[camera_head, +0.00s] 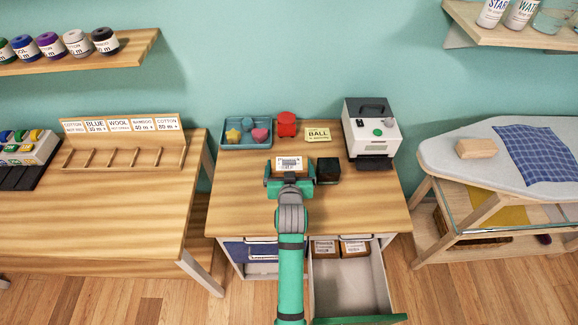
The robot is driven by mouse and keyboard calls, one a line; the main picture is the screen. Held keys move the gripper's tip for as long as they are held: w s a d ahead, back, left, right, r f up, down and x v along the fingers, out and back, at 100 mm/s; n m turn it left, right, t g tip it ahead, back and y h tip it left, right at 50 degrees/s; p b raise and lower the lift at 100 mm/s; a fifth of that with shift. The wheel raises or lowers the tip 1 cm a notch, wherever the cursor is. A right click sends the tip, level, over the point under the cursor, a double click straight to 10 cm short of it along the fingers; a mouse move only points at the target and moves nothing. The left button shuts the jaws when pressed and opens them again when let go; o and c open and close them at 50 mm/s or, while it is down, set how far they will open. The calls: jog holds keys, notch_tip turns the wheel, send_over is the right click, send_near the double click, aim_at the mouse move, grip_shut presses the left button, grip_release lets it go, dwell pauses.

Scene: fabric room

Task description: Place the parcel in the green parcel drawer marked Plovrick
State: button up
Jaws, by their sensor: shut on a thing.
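The parcel (289,162), a small box with a white printed label on top, is between the fingers of my gripper (290,176), above or on the middle of the wooden table. I cannot tell whether it touches the tabletop. My gripper is shut on it. The right-hand drawer, with a green front (362,319), stands pulled out below the table's front edge. Two brown labelled boxes (325,249) lie side by side at its back; the rest of its floor is bare. Its front marking is not visible from above.
A black box (327,171) stands close right of the parcel. Behind are a blue tray (232,143) of shapes, a red object (287,124), a yellow note (317,134) and a white machine (371,130). A blue-fronted drawer (250,252) is at left, partly behind my arm.

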jog(key=shift+f, duration=0.45)
jog(key=shift+f, duration=0.15)
